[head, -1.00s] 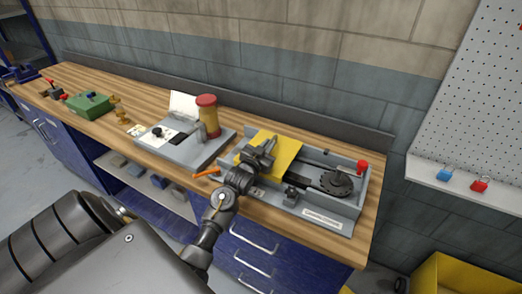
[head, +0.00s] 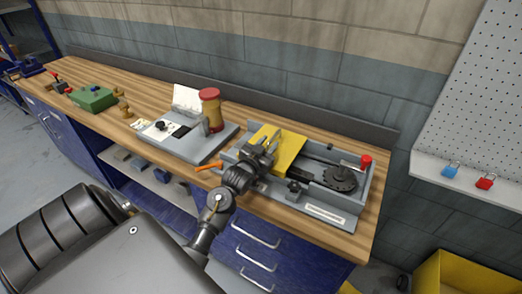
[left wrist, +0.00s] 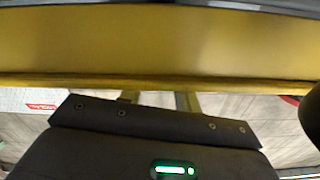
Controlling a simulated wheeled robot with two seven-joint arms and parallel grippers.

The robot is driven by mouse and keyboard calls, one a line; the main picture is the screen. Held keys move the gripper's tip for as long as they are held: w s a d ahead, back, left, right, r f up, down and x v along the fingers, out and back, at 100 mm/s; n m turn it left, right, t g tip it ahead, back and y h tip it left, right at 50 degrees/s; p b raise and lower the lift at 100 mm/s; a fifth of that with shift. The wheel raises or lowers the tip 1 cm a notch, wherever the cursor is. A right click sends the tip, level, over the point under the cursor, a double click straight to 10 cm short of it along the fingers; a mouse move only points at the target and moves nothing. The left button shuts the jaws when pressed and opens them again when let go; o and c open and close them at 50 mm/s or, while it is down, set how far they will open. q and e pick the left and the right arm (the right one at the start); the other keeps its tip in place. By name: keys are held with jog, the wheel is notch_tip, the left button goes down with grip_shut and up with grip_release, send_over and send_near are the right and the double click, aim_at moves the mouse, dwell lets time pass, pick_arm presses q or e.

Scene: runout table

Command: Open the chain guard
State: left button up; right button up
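The yellow chain guard (head: 288,152) is a bent plate over the left part of a grey open-topped unit (head: 327,213) on the bench. To its right, a dark toothed sprocket (head: 340,178) and part of a chain run lie uncovered. My left gripper (head: 270,144) is at the guard's near left side, its fingers apart. In the left wrist view the guard (left wrist: 160,45) crosses the whole upper picture, close to the camera. The fingers (left wrist: 160,101) pass behind its lower edge, so their tips are hidden; I see nothing between their visible parts. My right gripper is out of view.
A red-knobbed lever (head: 366,161) stands at the unit's right end. An orange handle (head: 209,166) sticks out left of my gripper. A grey panel with a red-and-yellow post (head: 209,112) stands to the left. A green box (head: 92,99) is farther left.

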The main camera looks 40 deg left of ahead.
pick_arm(q)
jog(key=s+d+b, duration=0.1)
jog(key=s, duration=0.7)
jog(key=shift+d+b, duration=0.25)
jog(key=shift+b, duration=0.1)
jog(key=w+n+p, duration=0.1)
jog(key=w+p, duration=0.2)
jog(key=w+a+n+p, duration=0.1)
jog(key=w+n+p, duration=0.1)
jog(key=w+p, duration=0.1)
jog(key=w+n+p, duration=0.1)
jog(key=w+p, duration=0.2)
jog(key=shift+w+a+r, duration=0.15)
jog(key=shift+w+a, duration=0.1)
jog(key=shift+a, duration=0.15)
jog(key=shift+w+a, duration=0.1)
jog(key=shift+w, duration=0.55)
jog(key=shift+c, duration=0.3)
grip_shut()
